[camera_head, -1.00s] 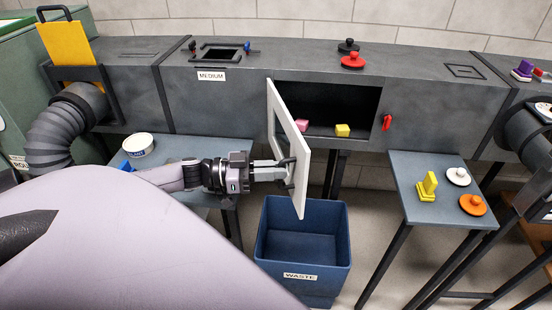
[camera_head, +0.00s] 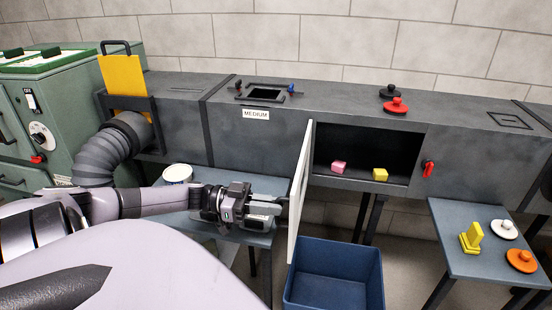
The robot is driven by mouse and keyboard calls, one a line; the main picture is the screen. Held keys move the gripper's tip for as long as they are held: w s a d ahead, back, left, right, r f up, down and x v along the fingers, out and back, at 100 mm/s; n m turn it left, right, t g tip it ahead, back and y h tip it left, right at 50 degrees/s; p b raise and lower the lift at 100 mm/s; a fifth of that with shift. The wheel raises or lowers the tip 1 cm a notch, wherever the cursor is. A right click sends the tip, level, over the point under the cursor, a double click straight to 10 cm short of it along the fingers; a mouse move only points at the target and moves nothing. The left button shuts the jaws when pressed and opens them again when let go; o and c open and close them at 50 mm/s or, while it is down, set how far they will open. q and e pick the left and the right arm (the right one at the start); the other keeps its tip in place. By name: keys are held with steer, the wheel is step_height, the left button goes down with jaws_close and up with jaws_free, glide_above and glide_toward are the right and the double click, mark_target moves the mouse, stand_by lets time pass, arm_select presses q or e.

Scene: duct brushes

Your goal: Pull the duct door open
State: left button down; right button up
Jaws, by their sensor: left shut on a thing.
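The duct door (camera_head: 300,190) is a pale panel hinged at the left edge of the duct opening (camera_head: 350,160). It stands swung out toward me, seen almost edge-on. My left gripper (camera_head: 280,206) is at the door's left side, shut on the door's handle, which is mostly hidden by the fingers and the panel. Inside the open duct (camera_head: 470,160) lie a pink block (camera_head: 339,167) and a yellow block (camera_head: 380,175). My right gripper is not in view.
A blue bin (camera_head: 335,275) stands on the floor below the door. A side table (camera_head: 455,253) at right holds a yellow brush (camera_head: 471,238), a white knob (camera_head: 503,230) and an orange knob (camera_head: 521,260). A white tub (camera_head: 178,174) sits on the left table. A red latch (camera_head: 428,169) is right of the opening.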

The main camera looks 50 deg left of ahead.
arm_select(q)
steer(key=shift+w+a+r, duration=0.2)
steer(key=shift+w+a, duration=0.05)
steer(key=shift+a, duration=0.15)
steer(key=c, duration=1.3)
jaws_free()
steer(key=shift+c, duration=0.2)
steer(key=shift+o, duration=0.9)
steer(key=shift+w+f, duration=0.1)
steer(key=shift+f, duration=0.05)
steer(key=shift+d, duration=0.1)
steer(key=v, duration=0.7)
